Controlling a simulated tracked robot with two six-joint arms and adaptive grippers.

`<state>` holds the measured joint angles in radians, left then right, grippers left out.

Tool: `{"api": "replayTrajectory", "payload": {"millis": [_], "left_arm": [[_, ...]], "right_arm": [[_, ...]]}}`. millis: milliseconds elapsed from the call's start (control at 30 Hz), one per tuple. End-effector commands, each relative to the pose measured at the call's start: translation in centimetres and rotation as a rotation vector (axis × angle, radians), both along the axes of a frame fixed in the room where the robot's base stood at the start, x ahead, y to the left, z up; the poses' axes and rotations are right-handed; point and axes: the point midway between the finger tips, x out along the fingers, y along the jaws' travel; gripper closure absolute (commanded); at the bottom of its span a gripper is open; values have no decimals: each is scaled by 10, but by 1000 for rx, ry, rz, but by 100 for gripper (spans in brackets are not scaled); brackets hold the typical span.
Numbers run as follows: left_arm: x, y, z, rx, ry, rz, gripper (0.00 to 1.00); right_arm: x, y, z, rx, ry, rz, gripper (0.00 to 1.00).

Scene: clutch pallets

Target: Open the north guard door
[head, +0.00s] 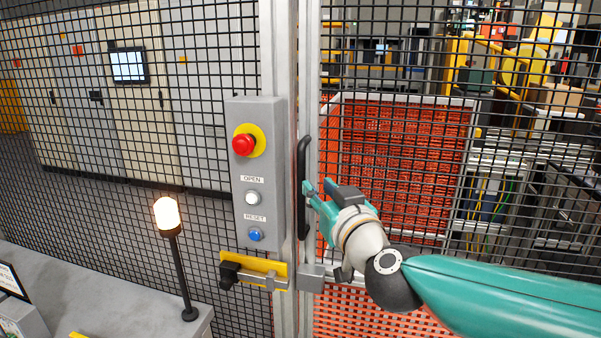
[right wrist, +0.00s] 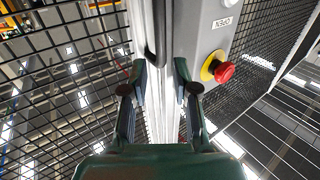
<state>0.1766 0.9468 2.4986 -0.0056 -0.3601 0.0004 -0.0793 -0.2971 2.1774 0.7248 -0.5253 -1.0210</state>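The mesh guard door (head: 375,140) stands at the right of the metal post in the head view and looks shut. Its black vertical handle (head: 304,160) is on the frame beside the control box; it also shows in the right wrist view (right wrist: 154,42). My right gripper (head: 314,189) is at the handle's lower half, coming from the right. In the right wrist view its two fingers (right wrist: 159,90) are spread, with the handle and frame beyond the gap. Contact with the handle cannot be told. My left gripper is not in view.
A grey control box (head: 260,130) carries a red emergency button (head: 243,144), a white OPEN button (head: 252,198) and a blue RESET button (head: 256,234). A yellow latch (head: 258,268) sits below. A lit lamp (head: 167,214) stands on the grey table (head: 120,300). Mesh fencing surrounds these.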

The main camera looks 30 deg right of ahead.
Motion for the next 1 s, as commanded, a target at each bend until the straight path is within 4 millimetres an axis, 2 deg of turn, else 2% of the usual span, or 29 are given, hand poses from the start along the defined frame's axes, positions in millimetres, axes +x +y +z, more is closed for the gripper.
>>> {"api": "replayTrajectory", "payload": {"millis": [33,300,500,700,933,1000], "left_arm": [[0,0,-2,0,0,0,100],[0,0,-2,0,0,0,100],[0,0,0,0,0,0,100],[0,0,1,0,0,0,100],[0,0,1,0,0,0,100],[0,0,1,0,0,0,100]], "right_arm": [[13,-3,-2,-1,3,-1,71],[67,-19,0,0,2,0,71],[93,-25,0,0,1,2,71],[103,-27,0,0,0,3,71],[103,-27,0,0,-1,4,71],[103,-27,0,0,0,4,81]]}}
